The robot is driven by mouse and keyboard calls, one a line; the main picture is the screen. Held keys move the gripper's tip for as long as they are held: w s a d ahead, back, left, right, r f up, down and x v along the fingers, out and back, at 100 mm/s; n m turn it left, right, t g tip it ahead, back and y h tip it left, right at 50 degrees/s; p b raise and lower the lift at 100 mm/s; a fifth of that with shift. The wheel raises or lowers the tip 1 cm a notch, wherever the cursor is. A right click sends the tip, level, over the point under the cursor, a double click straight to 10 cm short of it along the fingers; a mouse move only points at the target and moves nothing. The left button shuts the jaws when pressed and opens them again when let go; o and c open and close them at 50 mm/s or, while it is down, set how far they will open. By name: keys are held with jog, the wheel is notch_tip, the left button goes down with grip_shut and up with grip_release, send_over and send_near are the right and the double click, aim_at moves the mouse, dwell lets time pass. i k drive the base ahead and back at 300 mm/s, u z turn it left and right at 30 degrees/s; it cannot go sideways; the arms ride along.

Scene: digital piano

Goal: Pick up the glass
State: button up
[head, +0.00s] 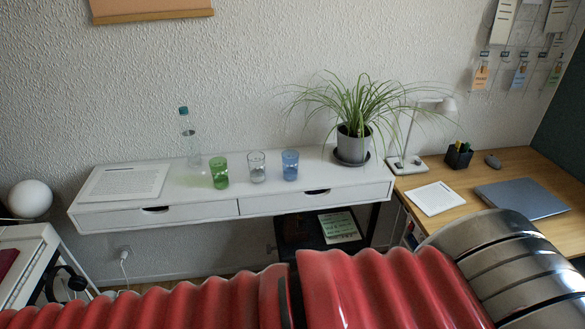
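Three glasses stand upright in a row on a white wall desk in the head view. A green glass (219,173) is on the left, a clear glass (257,167) is in the middle, and a blue glass (290,165) is on the right. They stand apart from each other. My gripper is not in view. The red ribbed and metal parts across the bottom look like my own arm, but I cannot be sure.
The white desk (210,207) also bears a paper (124,182), a clear bottle (189,137) and a potted plant (353,142). A wooden desk at right holds a lamp (408,140), a pen cup (459,155) and a laptop (522,198). A white globe (30,198) is far left.

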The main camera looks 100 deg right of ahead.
aim_at(290, 166)
jog(key=z, duration=3.4)
